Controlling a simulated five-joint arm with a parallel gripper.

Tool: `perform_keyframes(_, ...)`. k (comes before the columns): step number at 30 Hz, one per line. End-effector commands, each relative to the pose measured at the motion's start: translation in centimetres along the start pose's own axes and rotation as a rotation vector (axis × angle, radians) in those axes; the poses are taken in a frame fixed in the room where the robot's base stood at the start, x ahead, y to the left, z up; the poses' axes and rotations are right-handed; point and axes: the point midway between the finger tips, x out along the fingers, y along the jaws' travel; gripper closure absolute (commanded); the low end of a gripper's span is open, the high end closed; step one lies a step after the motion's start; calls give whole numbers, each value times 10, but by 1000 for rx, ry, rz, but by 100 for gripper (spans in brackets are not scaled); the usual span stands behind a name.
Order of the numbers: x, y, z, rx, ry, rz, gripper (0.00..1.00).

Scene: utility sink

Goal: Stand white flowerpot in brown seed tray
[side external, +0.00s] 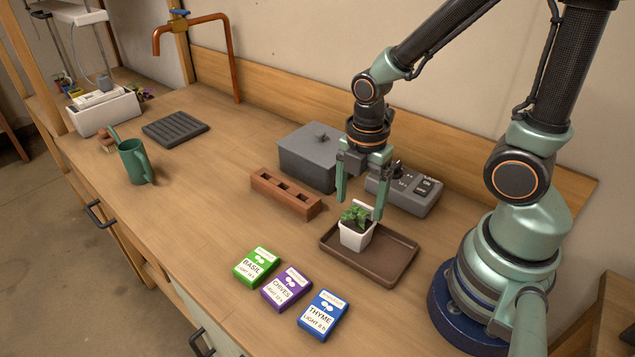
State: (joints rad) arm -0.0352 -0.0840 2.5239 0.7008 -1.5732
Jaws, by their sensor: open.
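The white flowerpot (355,240) holds a green leafy plant and stands upright inside the brown seed tray (395,263), toward the tray's left side. The tray lies flat on the wooden worktop. My gripper (361,204) points down just above the pot. Its two green fingers are spread apart, one to the left of the plant and one to the right, with nothing held between them. The fingertips appear above the pot's rim.
A brick with holes (286,195), a grey lidded box (308,158) and a grey control box (404,190) stand behind the tray. Green (257,267), purple (287,289) and blue (322,315) seed packets lie in front.

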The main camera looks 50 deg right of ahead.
Motion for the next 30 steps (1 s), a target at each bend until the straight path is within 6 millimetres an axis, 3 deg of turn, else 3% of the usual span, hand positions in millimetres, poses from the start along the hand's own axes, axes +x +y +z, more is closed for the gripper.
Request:
perform_keyframes(6, -32, 1, 0, 0, 0, 5, 14)
perform_keyframes(13, -48, 1, 0, 15, 0, 7, 14)
perform_keyframes(16, -55, 4, 1, 102, 2, 35, 14)
perform_keyframes(20, -73, 12, 2, 359, 20, 118, 14)
perform_keyframes(30, -133, 27, 8, 1214, 228, 344, 14)
